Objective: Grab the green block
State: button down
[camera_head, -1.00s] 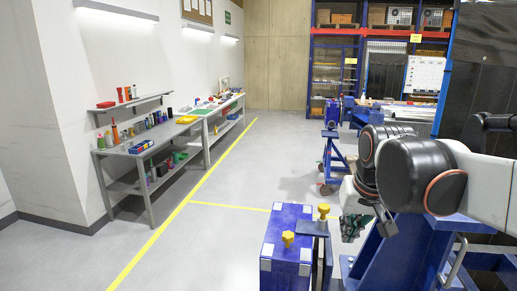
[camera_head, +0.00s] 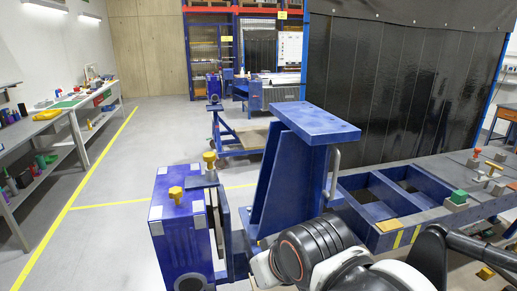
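The green block (camera_head: 459,197) is small and sits on the grey-topped right part of the blue jig frame (camera_head: 400,202), at the right of the head view. A pale grey piece shows right beneath it. My arm crosses the bottom of the view, with its dark and white links in front of the jig, below and left of the green block. My gripper is not visible in this view, so I cannot see its fingers or what they hold.
A tall blue bracket (camera_head: 312,124) with a flat top stands at the middle. A blue box with yellow knobs (camera_head: 180,235) is to its left. Red-topped and yellow clamps (camera_head: 476,157) stand near the green block. Workbenches (camera_head: 50,135) line the left wall; the floor between is clear.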

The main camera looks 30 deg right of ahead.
aim_at(459, 196)
jog(key=z, duration=2.25)
jog(key=i+l, duration=0.3)
jog(key=i+l+u, duration=0.1)
jog(key=i+l, duration=0.15)
jog(key=l, duration=0.25)
jog(key=i+l, duration=0.25)
jog(key=l, duration=0.2)
jog(key=u, duration=0.05)
